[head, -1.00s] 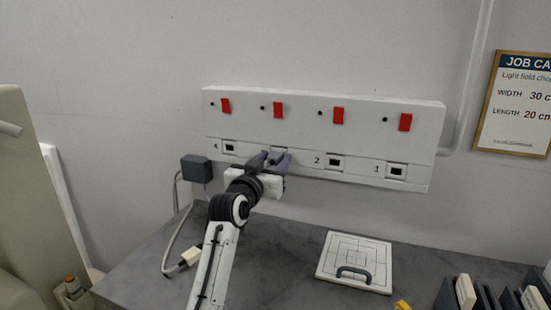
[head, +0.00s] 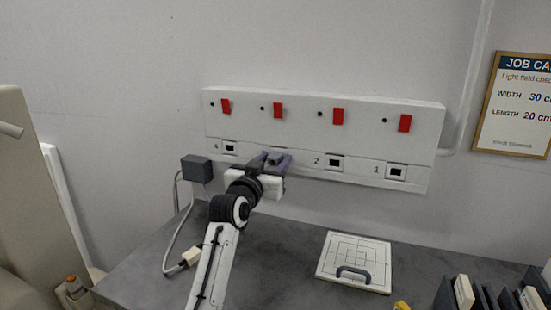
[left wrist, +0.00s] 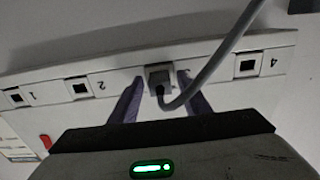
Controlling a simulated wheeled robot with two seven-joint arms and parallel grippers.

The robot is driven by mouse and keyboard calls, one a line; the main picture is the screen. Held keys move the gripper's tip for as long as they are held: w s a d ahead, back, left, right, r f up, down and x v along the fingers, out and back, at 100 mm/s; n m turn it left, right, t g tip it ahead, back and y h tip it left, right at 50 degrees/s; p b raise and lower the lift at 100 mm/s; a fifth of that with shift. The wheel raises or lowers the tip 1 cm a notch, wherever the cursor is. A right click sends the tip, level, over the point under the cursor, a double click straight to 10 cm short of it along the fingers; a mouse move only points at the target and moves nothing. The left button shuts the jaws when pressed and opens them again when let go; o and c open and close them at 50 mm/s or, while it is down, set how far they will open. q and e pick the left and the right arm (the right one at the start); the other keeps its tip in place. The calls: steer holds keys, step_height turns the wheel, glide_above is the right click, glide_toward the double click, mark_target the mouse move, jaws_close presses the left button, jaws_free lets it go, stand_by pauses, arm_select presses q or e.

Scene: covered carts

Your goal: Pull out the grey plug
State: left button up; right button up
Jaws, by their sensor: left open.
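A grey plug (left wrist: 158,76) sits in the socket between those marked 2 and 4, with a grey cable (left wrist: 208,75) coming out of it. In the head view my left gripper hides most of that socket. My left gripper (head: 270,157) is open in front of it. In the left wrist view its two purple-grey fingers (left wrist: 161,92) stand one on each side of the plug. I cannot tell whether they touch it. My right gripper is not in view.
The white socket panel (head: 300,125) carries red switches and open sockets. A dark grey box (head: 197,168) is left of the gripper, with a cable hanging to a pale connector (head: 191,257) on the counter. A white marked plate (head: 355,250) lies on the counter (head: 280,270).

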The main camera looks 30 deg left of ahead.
arm_select(q)
steer(key=shift+p, duration=0.3)
stand_by(0.5)
jaws_close()
steer(key=shift+s, duration=0.15)
steer(key=shift+p+v, duration=0.6)
steer(key=shift+v, duration=2.25)
